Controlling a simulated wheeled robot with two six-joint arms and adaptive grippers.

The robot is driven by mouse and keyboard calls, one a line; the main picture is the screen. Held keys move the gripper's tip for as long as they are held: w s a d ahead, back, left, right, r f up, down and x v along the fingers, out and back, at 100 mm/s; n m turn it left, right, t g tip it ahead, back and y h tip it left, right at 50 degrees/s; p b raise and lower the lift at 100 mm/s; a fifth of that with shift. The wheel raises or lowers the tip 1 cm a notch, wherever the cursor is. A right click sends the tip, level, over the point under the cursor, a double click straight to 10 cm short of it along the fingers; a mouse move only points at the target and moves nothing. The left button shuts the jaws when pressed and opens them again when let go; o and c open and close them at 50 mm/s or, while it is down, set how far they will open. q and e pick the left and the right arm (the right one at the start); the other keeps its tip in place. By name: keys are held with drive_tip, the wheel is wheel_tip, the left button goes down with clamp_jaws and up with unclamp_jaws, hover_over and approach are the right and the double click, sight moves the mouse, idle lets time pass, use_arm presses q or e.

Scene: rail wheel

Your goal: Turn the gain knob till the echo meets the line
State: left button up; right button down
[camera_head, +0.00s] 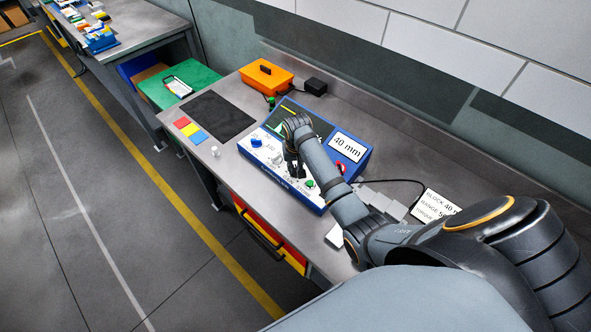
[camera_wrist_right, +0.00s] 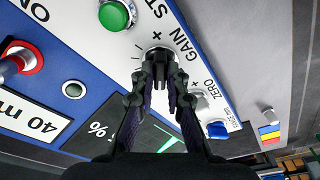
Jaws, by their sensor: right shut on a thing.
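The blue tester (camera_head: 352,172) stands on the bench with a "40 mm" label and a dark screen (camera_head: 298,116). My right gripper (camera_wrist_right: 160,82) is shut on the gain knob (camera_wrist_right: 157,53), beside the word "GAIN". In the head view the right gripper (camera_head: 292,168) reaches down over the white panel, and its arm hides the knob and part of the screen. In the right wrist view a green echo trace (camera_wrist_right: 167,138) shows partly on the screen behind the fingers. Whether it meets a line cannot be told. My left gripper is not in view.
The zero knob (camera_wrist_right: 200,100) and a blue knob (camera_wrist_right: 217,130) sit on one side of the gain knob, a green button (camera_wrist_right: 114,15) on the other. An orange case (camera_head: 266,77) and dark mat (camera_head: 218,117) lie on the bench.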

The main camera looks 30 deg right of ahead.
drive_tip(key=m, duration=0.3)
drive_tip(key=shift+m+h, duration=0.3)
drive_tip(key=shift+m, duration=0.5)
drive_tip(key=m, duration=0.2)
drive_tip(key=shift+w+a+m+g, duration=0.1)
drive_tip(key=shift+m+g, duration=0.2)
drive_tip(key=shift+g, duration=0.1)
drive_tip(key=c, duration=1.2)
unclamp_jaws()
drive_tip(key=shift+r, duration=3.5)
